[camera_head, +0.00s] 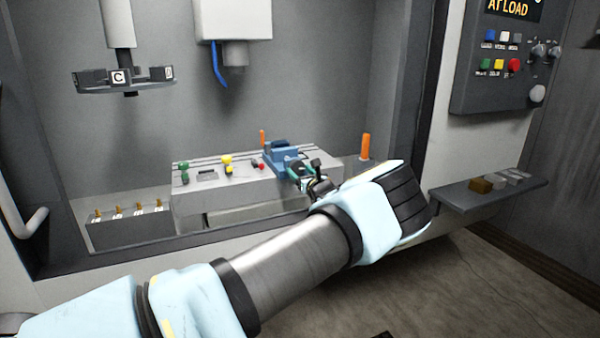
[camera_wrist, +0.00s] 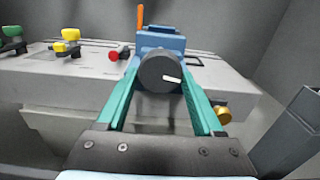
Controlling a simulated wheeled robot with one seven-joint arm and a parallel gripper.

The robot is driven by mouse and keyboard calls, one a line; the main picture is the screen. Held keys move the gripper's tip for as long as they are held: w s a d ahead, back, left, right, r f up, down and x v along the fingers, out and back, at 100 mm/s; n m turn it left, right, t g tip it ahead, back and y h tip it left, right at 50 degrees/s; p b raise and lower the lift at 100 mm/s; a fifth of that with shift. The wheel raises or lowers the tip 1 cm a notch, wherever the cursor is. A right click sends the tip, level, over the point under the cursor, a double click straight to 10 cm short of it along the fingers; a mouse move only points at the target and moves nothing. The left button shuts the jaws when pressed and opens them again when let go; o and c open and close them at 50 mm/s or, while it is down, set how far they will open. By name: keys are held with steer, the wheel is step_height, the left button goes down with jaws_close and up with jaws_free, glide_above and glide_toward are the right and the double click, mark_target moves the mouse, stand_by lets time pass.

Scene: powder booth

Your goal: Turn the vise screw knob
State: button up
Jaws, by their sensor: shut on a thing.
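The blue vise (camera_head: 284,157) sits on the grey bed toward its right end. It also shows in the wrist view (camera_wrist: 161,38), behind its screw knob. The knob (camera_wrist: 160,71) is a dark round disc with a white mark pointing right and slightly down. My gripper (camera_wrist: 160,80) has two green fingers, one on each side of the knob, and is shut on it. In the head view my gripper (camera_head: 303,172) is small at the vise's front, and the knob cannot be told apart from the fingers there.
On the bed (camera_head: 220,201) stand a green knob (camera_head: 184,170), a yellow knob (camera_head: 227,162) and a red knob (camera_head: 261,166). An orange post (camera_head: 365,147) stands to the right. A tool carousel (camera_head: 125,77) and a blue nozzle (camera_head: 218,65) hang above. A control panel (camera_head: 505,60) is at right.

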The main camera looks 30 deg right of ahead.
steer(key=shift+c, duration=1.1)
steer(key=shift+f+b, duration=0.1)
steer(key=shift+b, duration=0.25)
steer(key=shift+f+n+b, duration=0.1)
steer(key=shift+n+b, duration=0.6)
steer(key=shift+b, duration=0.05)
steer(key=n+b, duration=0.1)
steer(key=b, duration=0.1)
steer(key=n+b, duration=0.2)
steer(key=b, duration=0.1)
steer(key=shift+d+f, duration=0.1)
steer(key=shift+f, duration=0.15)
steer(key=n+b, duration=0.5)
steer(key=b, duration=0.6)
steer(key=shift+f, duration=0.1)
steer(key=n+b, duration=0.6)
steer(key=b, duration=0.7)
steer(key=n+b, duration=0.1)
steer(key=b, duration=0.1)
steer(key=n+b, duration=0.1)
steer(key=b, duration=0.1)
steer(key=shift+r, duration=0.25)
steer(key=n+b, duration=0.2)
steer(key=b, duration=0.1)
steer(key=shift+r, duration=0.3)
